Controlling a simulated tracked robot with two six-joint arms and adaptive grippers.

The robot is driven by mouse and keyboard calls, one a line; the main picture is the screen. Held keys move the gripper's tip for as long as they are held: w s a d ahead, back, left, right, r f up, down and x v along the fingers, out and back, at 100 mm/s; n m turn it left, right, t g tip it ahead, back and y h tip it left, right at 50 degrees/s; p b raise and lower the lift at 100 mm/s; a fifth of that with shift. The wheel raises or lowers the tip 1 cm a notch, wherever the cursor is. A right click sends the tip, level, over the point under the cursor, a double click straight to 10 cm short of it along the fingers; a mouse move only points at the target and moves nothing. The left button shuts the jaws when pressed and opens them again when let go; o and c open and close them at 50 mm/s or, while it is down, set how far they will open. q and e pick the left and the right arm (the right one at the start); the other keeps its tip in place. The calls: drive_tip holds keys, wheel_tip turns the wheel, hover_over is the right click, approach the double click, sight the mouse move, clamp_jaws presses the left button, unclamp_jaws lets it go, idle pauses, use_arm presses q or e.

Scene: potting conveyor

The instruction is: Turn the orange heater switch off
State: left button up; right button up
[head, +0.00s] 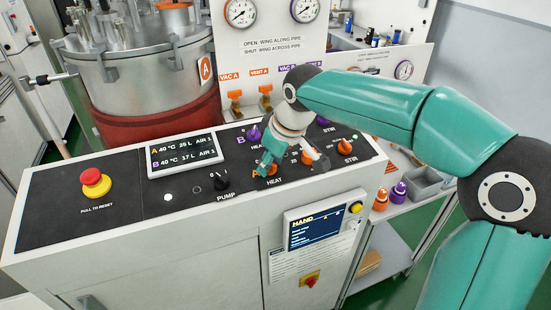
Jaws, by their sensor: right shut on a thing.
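The orange heater switch (271,170) is on the sloping black panel, above the front HEAT label and mostly covered by my gripper. My right gripper (267,164) reaches down from the right, with its fingers shut on this switch. The fingers hide much of the knob, so I cannot tell its exact angle. The purple heater switch (253,134) stands behind it, apart from the fingers. My left gripper is not in view.
The orange stir switch (345,147) is to the right. The black pump knob (222,183), display (184,154) and red stop button (94,178) are to the left. A steel vessel (150,75) and valve board (268,50) stand behind. A hand unit (315,228) hangs in front.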

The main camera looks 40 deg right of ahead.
drive_tip(key=shift+s+f, duration=0.2)
drive_tip(key=shift+f, duration=0.05)
drive_tip(key=o, duration=1.2)
drive_tip(key=shift+r, duration=0.1)
drive_tip(key=shift+c, duration=0.2)
drive_tip(key=shift+r, duration=0.1)
drive_tip(key=v, duration=1.1)
drive_tip(key=shift+r, duration=0.35)
drive_tip(key=shift+s, duration=0.1)
